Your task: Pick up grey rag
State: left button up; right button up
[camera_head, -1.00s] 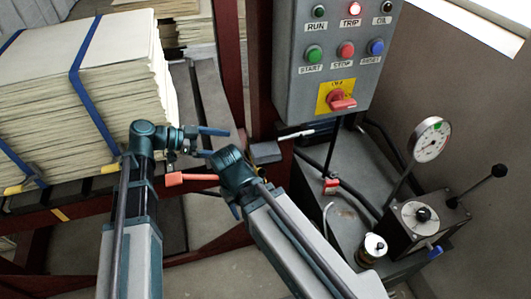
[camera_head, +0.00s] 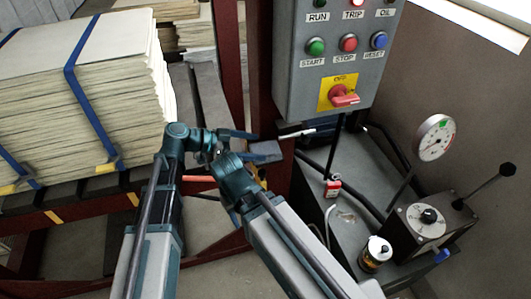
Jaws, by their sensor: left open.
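A small dark grey folded piece (camera_head: 266,151), which looks like the grey rag, lies at the foot of the dark red post, left of the grey machine base. My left gripper (camera_head: 232,143) is open, its blue-tipped fingers pointing right, close to the left side of the grey piece. I cannot tell whether they touch. My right gripper (camera_head: 240,180) is just below and in front of it, partly overlapped by its own wrist. Its jaws do not show clearly. An orange bar (camera_head: 200,178) shows between the two arms.
A strapped stack of cream sheets (camera_head: 90,100) stands on the left. A grey control box (camera_head: 335,65) hangs above right. A thin white rod (camera_head: 297,133) sticks out beside the grey piece. A gauge (camera_head: 435,138) and a lever box (camera_head: 428,220) stand on the right.

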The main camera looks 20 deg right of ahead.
aim_at(266, 148)
pick_arm(q)
jog(key=b+x, duration=0.1)
jog(key=x, duration=0.3)
jog(key=shift+d+f, duration=0.15)
jog(key=shift+f, duration=0.05)
jog(key=shift+s+r, duration=0.1)
jog(key=c, duration=1.2)
jog(key=shift+c, duration=0.2)
jog(key=shift+r, duration=0.1)
jog(key=shift+r, duration=0.2)
jog(key=shift+a, duration=0.25)
jog(key=a, duration=1.7)
jog(key=shift+a, duration=0.3)
